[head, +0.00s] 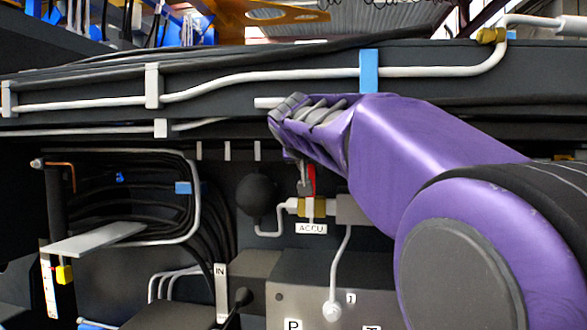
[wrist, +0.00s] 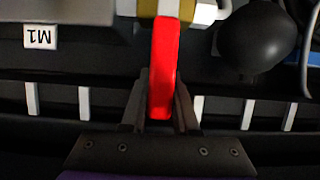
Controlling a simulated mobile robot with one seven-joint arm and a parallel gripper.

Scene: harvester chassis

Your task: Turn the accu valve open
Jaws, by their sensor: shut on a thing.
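The accu valve's red handle (wrist: 163,70) fills the middle of the wrist view, running from the brass valve body (wrist: 188,8) down between my gripper's fingers (wrist: 160,105). The fingers are shut on the handle near its free end. In the head view, the red handle (head: 310,180) stands upright above the brass valve (head: 307,207), with the ACCU label (head: 311,229) below it. My gripper (head: 303,180) comes down from above beside the handle. My purple arm covers part of the area to the right.
A black ball-shaped accumulator (head: 256,194) hangs just left of the valve. A dark beam with a grey pipe (head: 250,76) runs above. A grey block (head: 330,280) with a thin pipe sits below. Black hoses (head: 140,190) crowd the left.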

